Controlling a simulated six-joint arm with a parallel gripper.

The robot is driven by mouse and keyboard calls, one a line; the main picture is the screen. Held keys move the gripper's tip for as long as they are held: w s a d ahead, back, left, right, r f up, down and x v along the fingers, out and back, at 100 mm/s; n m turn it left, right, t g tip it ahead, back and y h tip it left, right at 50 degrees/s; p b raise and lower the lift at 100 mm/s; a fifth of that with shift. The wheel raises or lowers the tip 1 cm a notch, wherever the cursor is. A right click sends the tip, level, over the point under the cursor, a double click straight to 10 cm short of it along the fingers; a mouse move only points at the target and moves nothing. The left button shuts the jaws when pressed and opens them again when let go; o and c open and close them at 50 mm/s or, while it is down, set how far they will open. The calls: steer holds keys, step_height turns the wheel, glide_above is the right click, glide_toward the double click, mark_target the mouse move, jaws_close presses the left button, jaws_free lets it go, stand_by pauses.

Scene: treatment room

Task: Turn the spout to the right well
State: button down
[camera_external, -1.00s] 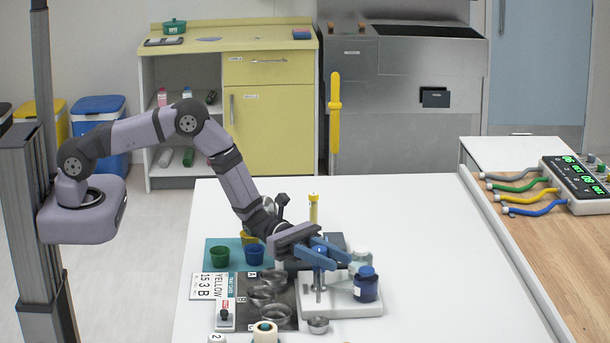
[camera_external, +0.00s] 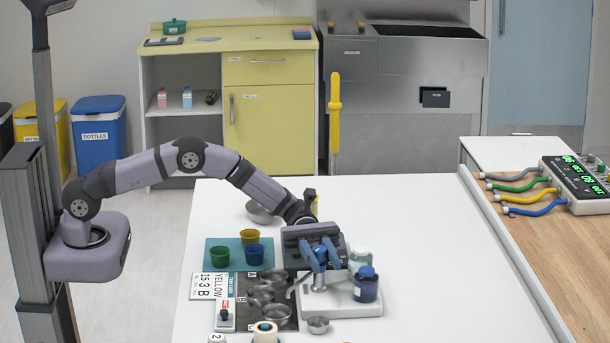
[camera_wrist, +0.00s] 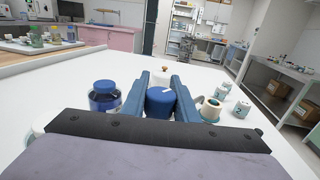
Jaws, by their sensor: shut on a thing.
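A white stand (camera_external: 345,303) sits on the table, with a metal post rising from it. A thin grey bar, apparently the spout (camera_external: 298,284), slants left and toward the camera from the post. My gripper (camera_external: 322,266) is above the stand, its blue fingers around a blue knob on the post. In the wrist view my gripper (camera_wrist: 160,78) is shut on this blue knob (camera_wrist: 160,101). Several metal wells (camera_external: 276,314) sit on a dark lettered mat (camera_external: 290,325) left of the stand. The spout is not clear in the wrist view.
A dark blue bottle (camera_external: 366,288) and a pale jar (camera_external: 360,258) stand right of my gripper. Green (camera_external: 219,256), blue (camera_external: 255,256) and yellow (camera_external: 249,237) cups stand at left. A small metal bowl (camera_external: 318,325) is in front. The table's right side is clear.

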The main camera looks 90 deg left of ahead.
steer(key=shift+s+f+m+g+b, duration=0.1)
steer(key=shift+s+m+g+b, duration=0.1)
steer(key=shift+m+g+b, duration=0.45)
steer(key=shift+s+f+m+g+b, duration=0.15)
steer(key=shift+m+g+b, duration=0.2)
steer(key=shift+g+b, duration=0.55)
steer(key=shift+s+r+m+g+b, duration=0.15)
steer(key=shift+r+m+g+b, duration=0.15)
steer(key=shift+m+g+b, duration=0.4)
steer(key=c, duration=1.4)
jaws_free()
